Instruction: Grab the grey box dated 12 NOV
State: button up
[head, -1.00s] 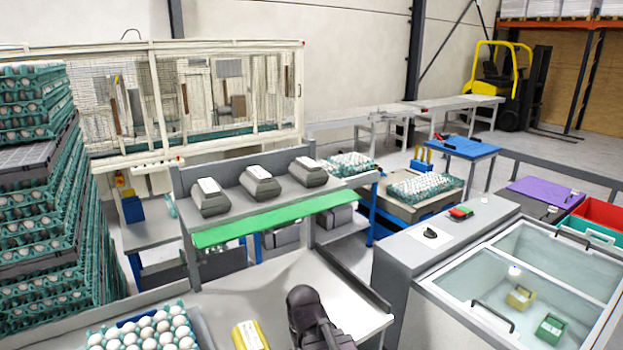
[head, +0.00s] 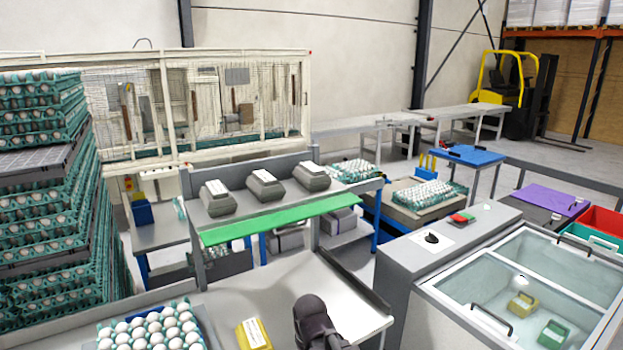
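Three grey boxes with white labels stand in a row on the grey top shelf (head: 238,215): a left box (head: 218,203), a middle box (head: 265,190) and a right box (head: 312,179). The print on their labels is too small to read, so I cannot tell which is dated 12 NOV. More grey boxes are partly visible on the level below, behind the green strip (head: 280,220). A dark rounded part of my own arm rises at the bottom centre, in front of the shelf and apart from the boxes. My gripper's fingers do not show.
A yellow box (head: 253,335) and an egg tray (head: 105,336) lie on the near table (head: 270,292). A glass-lidded chest (head: 470,275) stands at right, holding yellow and green boxes. Tall egg-tray stacks (head: 45,190) stand at left. Clear tabletop lies before the shelf.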

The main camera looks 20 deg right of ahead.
aim_at(312, 177)
jog(key=u, duration=0.9)
jog(key=i, duration=0.45)
jog(key=z, duration=0.15)
